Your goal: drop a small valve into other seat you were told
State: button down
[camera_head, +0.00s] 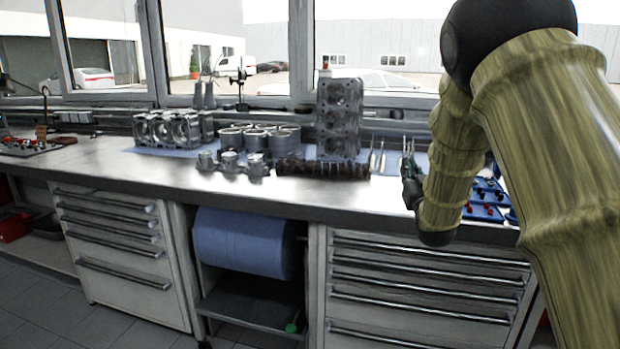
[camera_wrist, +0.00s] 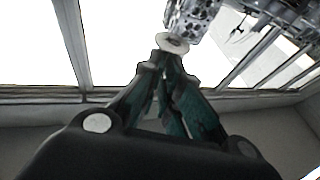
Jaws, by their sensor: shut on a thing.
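My gripper (camera_wrist: 172,62) is shut on a small valve (camera_wrist: 172,43). In the wrist view the valve's pale round head shows just beyond the fingertips, and its stem is hidden between the fingers. In the head view my gripper (camera_head: 408,160) is above the right part of the bench, partly hidden by my arm. A grey cylinder head (camera_head: 340,112) with round openings stands upright on the bench, left of my gripper. A grey metal part with holes (camera_wrist: 192,18) shows at the top of the wrist view, close to the valve head. I cannot tell whether they touch.
Thin upright valves (camera_head: 377,158) stand between the cylinder head and my gripper. A dark camshaft-like part (camera_head: 322,169) lies in front. Blue trays (camera_head: 486,198) with small red and dark parts lie right, partly behind my arm. The bench front (camera_head: 180,184) is clear.

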jog(key=s+a+r+p, duration=0.2)
jog(key=s+r, duration=0.5)
jog(key=shift+s+p, duration=0.2)
jog(key=shift+p, duration=0.1)
dwell(0.3)
jog(key=shift+m, duration=0.3)
jog(key=m+g+b, duration=0.2)
jog(key=m, duration=0.9)
jog(key=m+g+b, duration=0.2)
jog(key=m, duration=1)
jog(key=m+g+b, duration=0.2)
jog(key=m+b, duration=0.1)
jog(key=m, duration=0.9)
jog(key=shift+g, duration=0.4)
